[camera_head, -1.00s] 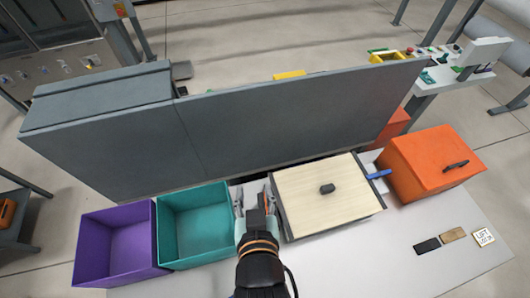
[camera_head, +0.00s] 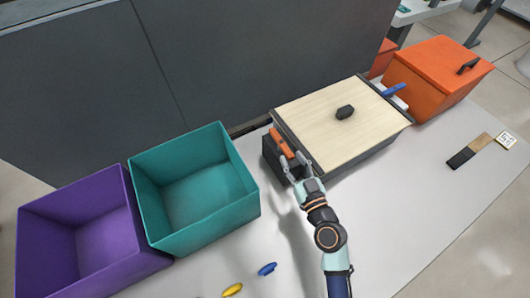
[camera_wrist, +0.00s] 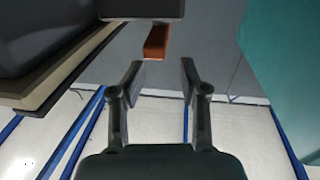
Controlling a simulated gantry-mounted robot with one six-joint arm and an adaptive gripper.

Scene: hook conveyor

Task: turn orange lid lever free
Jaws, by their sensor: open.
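The orange lid lever (camera_head: 282,143) sits on a dark block at the left side of a box with a pale wooden lid (camera_head: 325,125). The lid is on the box and has a dark knob (camera_head: 345,112). My gripper (camera_head: 297,158) is open beside the lever, at the box's left side. In the wrist view the orange lever (camera_wrist: 157,42) lies just ahead of the open fingertips (camera_wrist: 162,65). Nothing shows between the fingers there. The head view does not show clearly whether a finger touches the lever.
A blue lever (camera_head: 394,90) sticks out at the box's right side. A teal bin (camera_head: 245,205) and a purple bin (camera_head: 137,240) stand left. An orange lidded box (camera_head: 430,85) stands right. Small yellow (camera_head: 232,290) and blue (camera_head: 267,269) pieces lie in front. The table's right front is clear.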

